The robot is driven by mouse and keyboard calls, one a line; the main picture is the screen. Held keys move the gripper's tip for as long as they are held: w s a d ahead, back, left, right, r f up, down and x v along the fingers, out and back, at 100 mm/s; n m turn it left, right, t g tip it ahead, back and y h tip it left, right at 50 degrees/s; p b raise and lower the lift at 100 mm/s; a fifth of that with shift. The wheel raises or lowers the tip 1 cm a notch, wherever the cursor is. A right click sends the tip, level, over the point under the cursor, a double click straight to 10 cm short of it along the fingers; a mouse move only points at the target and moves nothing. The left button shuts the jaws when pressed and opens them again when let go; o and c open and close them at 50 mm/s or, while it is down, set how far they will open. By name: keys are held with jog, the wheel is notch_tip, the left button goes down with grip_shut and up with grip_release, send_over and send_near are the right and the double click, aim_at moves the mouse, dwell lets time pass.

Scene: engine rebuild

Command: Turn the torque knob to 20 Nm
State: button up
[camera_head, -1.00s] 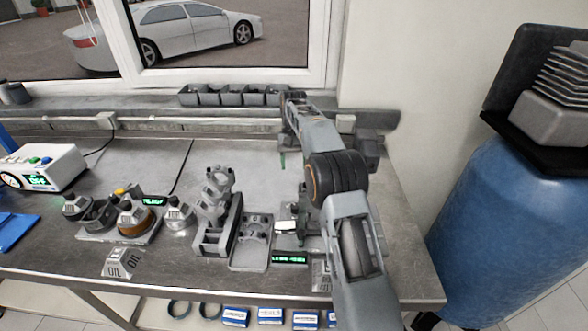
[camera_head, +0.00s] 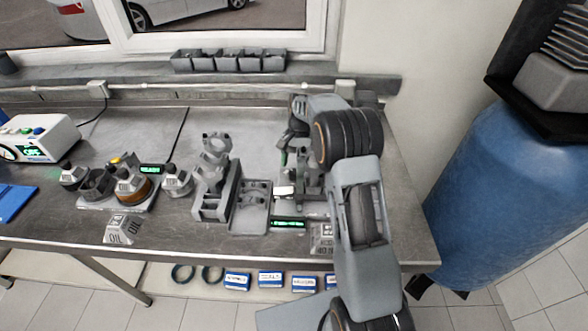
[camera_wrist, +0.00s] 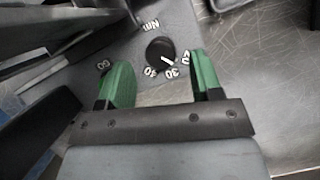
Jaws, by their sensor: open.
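The black torque knob (camera_wrist: 160,49) shows in the wrist view on a grey panel, with "Nm" and several numbers printed around it. Its white pointer mark faces lower right, around the 30 and 20 labels; which it meets exactly is hard to tell. My gripper (camera_wrist: 160,62) is open, with one green finger on each side of the knob's lower edge in the picture. Both fingers look apart from the knob, but depth is unclear. In the head view, my arm hides the knob, and only a bit of green finger shows.
A small green-lit display (camera_head: 288,223) sits at the bench front. A grey tray (camera_head: 243,222) and a grey stand (camera_head: 208,205) are to its left. Oil containers stand farther left. A blue barrel (camera_head: 475,200) is right of the bench. The bench's back middle is clear.

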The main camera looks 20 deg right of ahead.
jog(key=shift+x, duration=1.35)
jog(key=shift+c, duration=0.2)
jog(key=c, duration=0.9)
jog(key=shift+o, duration=0.2)
jog(key=n+h, duration=0.1)
jog(key=n, duration=0.2)
jog(key=shift+p, duration=0.35)
jog(key=o, duration=0.9)
jog(key=shift+w+r, duration=0.1)
jog(key=shift+r, duration=0.05)
jog(key=v, duration=1.3)
jog(key=shift+w+r, duration=0.2)
jog(key=shift+w, duration=0.1)
